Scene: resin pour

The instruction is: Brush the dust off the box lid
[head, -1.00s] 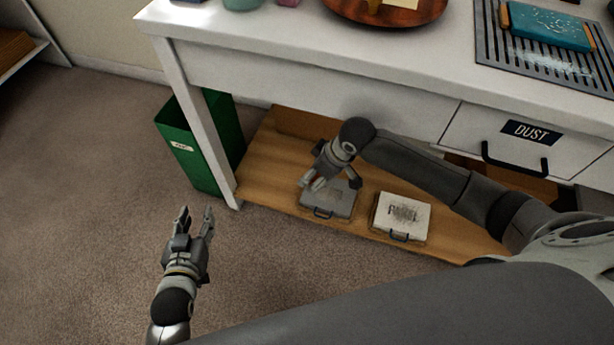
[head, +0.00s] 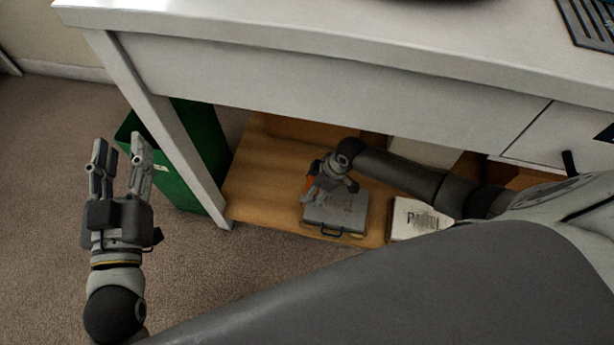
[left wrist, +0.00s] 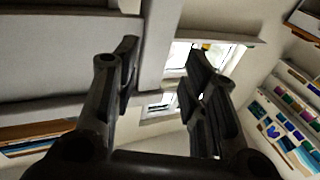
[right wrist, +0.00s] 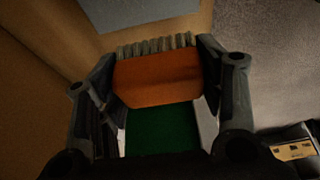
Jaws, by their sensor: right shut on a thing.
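My right gripper (head: 322,188) is shut on an orange brush with pale bristles; the brush (right wrist: 158,78) shows clearly between its fingers in the right wrist view. In the head view it is over the back left part of a grey box (head: 345,212) on the low wooden shelf. The grey lid has some faint specks. I cannot tell whether the bristles touch it. A white box (head: 412,216) with dark, smudged lettering lies to its right, partly hidden by my arm. My left gripper (head: 120,152) is open and empty, away to the left above the floor.
The white table (head: 300,45) overhangs the shelf (head: 262,165). Its front left leg (head: 165,135) stands between my left gripper and the grey box. A green bin (head: 190,185) is behind that leg. Carpet (head: 60,190) to the left is clear.

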